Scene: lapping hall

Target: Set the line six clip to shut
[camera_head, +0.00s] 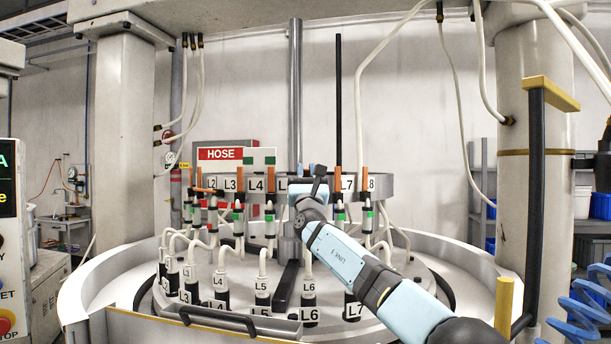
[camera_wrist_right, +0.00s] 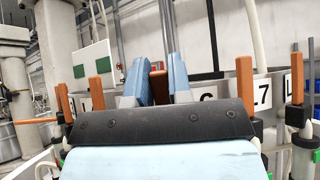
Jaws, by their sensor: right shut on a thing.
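My right gripper (camera_head: 310,172) is at the labelled ring, between the L5 and L7 positions, and hides the L6 label in the head view. In the right wrist view its two blue fingers (camera_wrist_right: 160,68) are closed around an orange-brown lever, the line six clip (camera_wrist_right: 158,86). Only a small part of that lever shows between the fingers, so its angle is hard to tell. The L6 hose (camera_head: 308,268) comes up from the lower plate below the gripper. My left gripper is not in view.
Upright orange levers stand close on both sides, including the L7 lever (camera_head: 338,180) and L8 lever (camera_head: 366,179). One lever at the left (camera_head: 207,190) lies sideways. White hoses hang around the ring. A HOSE sign (camera_head: 221,154) is behind.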

